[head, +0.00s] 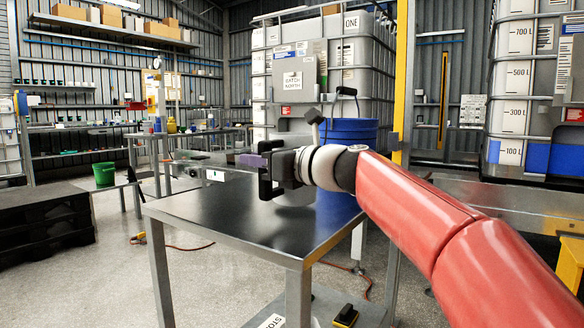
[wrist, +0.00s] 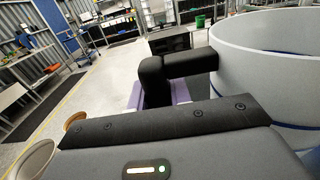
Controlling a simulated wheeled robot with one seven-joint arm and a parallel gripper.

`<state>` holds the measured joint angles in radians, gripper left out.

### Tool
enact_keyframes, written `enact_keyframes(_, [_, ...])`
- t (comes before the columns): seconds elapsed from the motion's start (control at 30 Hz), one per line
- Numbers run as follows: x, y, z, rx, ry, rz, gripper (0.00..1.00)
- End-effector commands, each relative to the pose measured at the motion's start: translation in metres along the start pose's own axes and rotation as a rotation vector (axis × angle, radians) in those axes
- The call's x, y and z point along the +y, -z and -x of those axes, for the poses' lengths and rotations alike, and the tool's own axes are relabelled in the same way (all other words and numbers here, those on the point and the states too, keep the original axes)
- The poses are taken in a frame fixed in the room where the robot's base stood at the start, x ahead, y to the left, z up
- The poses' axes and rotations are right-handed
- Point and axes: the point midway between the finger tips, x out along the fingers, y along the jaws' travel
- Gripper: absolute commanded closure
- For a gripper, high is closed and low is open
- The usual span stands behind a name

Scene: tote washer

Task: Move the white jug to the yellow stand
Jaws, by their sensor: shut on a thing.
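My gripper (head: 264,170) is above the dark-topped metal table, at the end of my red arm. It is shut on a small purple thing (head: 249,160), of which only a part shows beyond the black fingers. In the wrist view purple also shows on both sides of the black finger (wrist: 181,92). I cannot make out a white jug for certain in either view. A yellow thing with a flat top (head: 571,256) stands at the right edge of the head view, cut off by the frame; I cannot tell whether it is the yellow stand.
The table (head: 225,222) has a bare dark top. A blue bucket (head: 348,131) stands behind my arm. A large pale round vessel (wrist: 265,55) is close to my gripper in the wrist view. Dark pallets (head: 45,225) and a green bucket (head: 104,175) are at the left.

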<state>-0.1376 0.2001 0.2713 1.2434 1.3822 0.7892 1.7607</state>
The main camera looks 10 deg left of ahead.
Motion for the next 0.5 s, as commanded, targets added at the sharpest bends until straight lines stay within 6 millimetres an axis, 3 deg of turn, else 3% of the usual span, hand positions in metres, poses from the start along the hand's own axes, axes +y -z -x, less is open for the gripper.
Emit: enact_keyframes(0.5, [0.000,-0.028,0.000,-0.001,0.000,0.001,1.00])
